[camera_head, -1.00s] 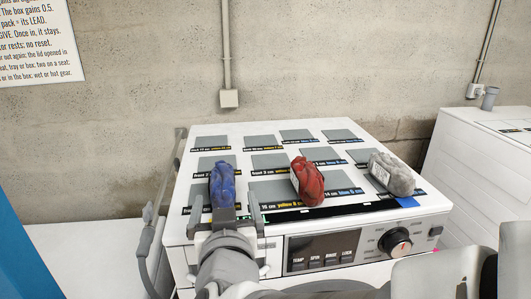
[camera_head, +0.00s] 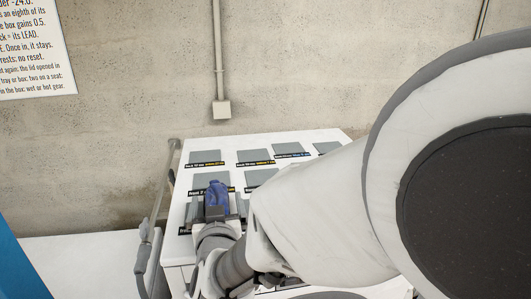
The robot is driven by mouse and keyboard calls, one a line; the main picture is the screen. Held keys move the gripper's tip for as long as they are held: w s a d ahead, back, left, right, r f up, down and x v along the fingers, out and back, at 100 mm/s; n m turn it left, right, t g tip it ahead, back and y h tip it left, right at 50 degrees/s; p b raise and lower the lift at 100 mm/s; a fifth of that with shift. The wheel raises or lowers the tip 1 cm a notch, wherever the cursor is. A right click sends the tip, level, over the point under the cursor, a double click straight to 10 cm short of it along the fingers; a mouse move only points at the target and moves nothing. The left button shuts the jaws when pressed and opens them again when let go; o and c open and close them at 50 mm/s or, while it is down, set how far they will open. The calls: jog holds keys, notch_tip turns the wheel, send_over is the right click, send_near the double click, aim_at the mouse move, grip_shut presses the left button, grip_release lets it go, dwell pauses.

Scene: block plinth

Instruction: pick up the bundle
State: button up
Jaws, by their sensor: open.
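A blue bundle (camera_head: 218,193) lies on a grey pad near the left side of the white machine top (camera_head: 283,138). My gripper (camera_head: 218,207) is open, with one finger on the left and one on the right of the bundle's near part. I cannot tell whether the fingers touch it. The bundle's near end is partly hidden by my gripper. My arm fills the right of the view and hides the right part of the machine top.
Several grey pads with labels, such as one at the back left (camera_head: 206,157), lie on the top and look bare. A grey rail (camera_head: 160,205) runs along the machine's left side. A concrete wall (camera_head: 120,140) stands behind.

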jog(key=shift+w+a+f, duration=0.1)
jog(key=shift+w, duration=0.4)
jog(key=c, duration=1.5)
